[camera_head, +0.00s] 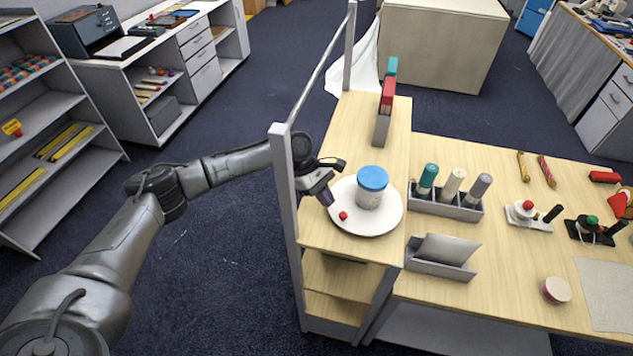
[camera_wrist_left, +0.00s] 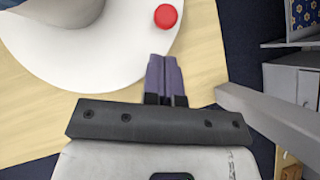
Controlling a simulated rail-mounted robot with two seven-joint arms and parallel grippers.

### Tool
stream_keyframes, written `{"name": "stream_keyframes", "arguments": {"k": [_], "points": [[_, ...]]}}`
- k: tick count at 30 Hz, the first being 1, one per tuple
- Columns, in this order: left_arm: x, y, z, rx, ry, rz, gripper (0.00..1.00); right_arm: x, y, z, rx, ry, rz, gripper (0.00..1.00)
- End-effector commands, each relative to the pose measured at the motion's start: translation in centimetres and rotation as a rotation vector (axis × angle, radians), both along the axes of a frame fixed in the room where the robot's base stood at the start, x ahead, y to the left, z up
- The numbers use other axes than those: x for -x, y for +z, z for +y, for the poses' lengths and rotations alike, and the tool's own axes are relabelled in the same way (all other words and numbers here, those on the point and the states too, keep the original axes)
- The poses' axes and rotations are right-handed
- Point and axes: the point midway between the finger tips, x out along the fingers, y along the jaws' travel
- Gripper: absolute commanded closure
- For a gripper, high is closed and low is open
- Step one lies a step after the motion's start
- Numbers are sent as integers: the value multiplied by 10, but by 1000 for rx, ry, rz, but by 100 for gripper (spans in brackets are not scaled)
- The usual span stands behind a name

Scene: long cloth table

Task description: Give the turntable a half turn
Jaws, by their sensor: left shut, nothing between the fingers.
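The white round turntable (camera_head: 385,219) sits on the wooden shelf unit's top in the head view. It also fills the upper left of the left wrist view (camera_wrist_left: 95,72). A jar with a blue lid (camera_head: 371,187) stands on it near the middle. A small red knob (camera_head: 343,215) is near its left front edge; it also shows in the left wrist view (camera_wrist_left: 166,16). My left gripper (camera_head: 328,198) is at the turntable's left edge, beside the red knob, with nothing held. Its purple fingers (camera_wrist_left: 163,78) are together, pointing toward the rim. My right gripper is not in view.
A grey post and rail (camera_head: 284,190) stand close by my left forearm. Bare wood (camera_head: 345,247) lies in front.

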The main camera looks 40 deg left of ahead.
Motion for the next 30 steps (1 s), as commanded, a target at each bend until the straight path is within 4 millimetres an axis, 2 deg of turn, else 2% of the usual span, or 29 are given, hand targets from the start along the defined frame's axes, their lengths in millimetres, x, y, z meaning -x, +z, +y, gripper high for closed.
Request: {"name": "stream_keyframes", "arguments": {"k": [3, 9, 23, 26, 30], "points": [[-1, 0, -14, 0, -2, -2, 100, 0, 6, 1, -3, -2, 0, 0], [-2, -3, -25, 0, 0, -1, 100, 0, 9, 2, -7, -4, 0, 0], [-2, -4, -27, 0, -1, -1, 100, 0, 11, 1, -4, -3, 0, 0], [-1, 0, -31, 2, -2, 2, 100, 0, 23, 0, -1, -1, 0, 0], [4, 4, -36, 2, 7, 3, 100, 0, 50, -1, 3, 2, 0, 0]]}}
